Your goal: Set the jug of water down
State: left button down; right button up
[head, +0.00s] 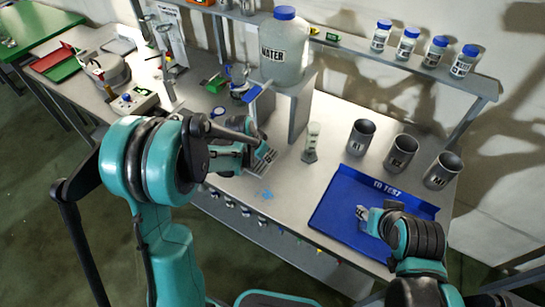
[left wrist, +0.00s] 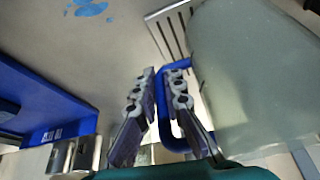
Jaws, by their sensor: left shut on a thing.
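The jug of water (head: 285,58) is a large, pale translucent container with a blue cap and a WATER label. It is upright at the raised grey stand (head: 303,105); I cannot tell whether its base touches the stand. In the left wrist view the jug's body (left wrist: 255,75) fills the right side. My left gripper (head: 247,126) is shut on the jug's blue handle (left wrist: 163,110), with the fingers (left wrist: 160,88) on either side of it. My right gripper (head: 362,213) is over the blue tray; its finger opening is too small to tell.
The blue TO TEST tray (head: 335,222) lies at the bench's right. Several dark grey cups (head: 361,138) and a small clear vessel (head: 311,142) stand behind it. Blue-capped bottles (head: 408,42) line the back shelf. Glassware and equipment crowd the left. A blue patch (head: 265,194) marks the front bench.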

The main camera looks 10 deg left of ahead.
pick_arm(q)
jog(key=w+d, duration=0.2)
jog(key=w, duration=0.1)
jog(key=shift+w, duration=0.15)
jog(key=x, duration=0.1)
jog(key=b+x, duration=0.1)
jog(key=x, duration=0.1)
jog(key=shift+a+f, duration=0.15)
jog(key=shift+f, duration=0.25)
jog(key=shift+s+r, duration=0.1)
jog(key=shift+s, duration=0.15)
jog(key=c, duration=2.1)
grip_release()
jog(key=shift+f+b, duration=0.2)
jog(key=shift+b, duration=0.2)
jog(key=o, duration=0.5)
jog(key=shift+c, duration=0.2)
jog(key=shift+r, duration=0.15)
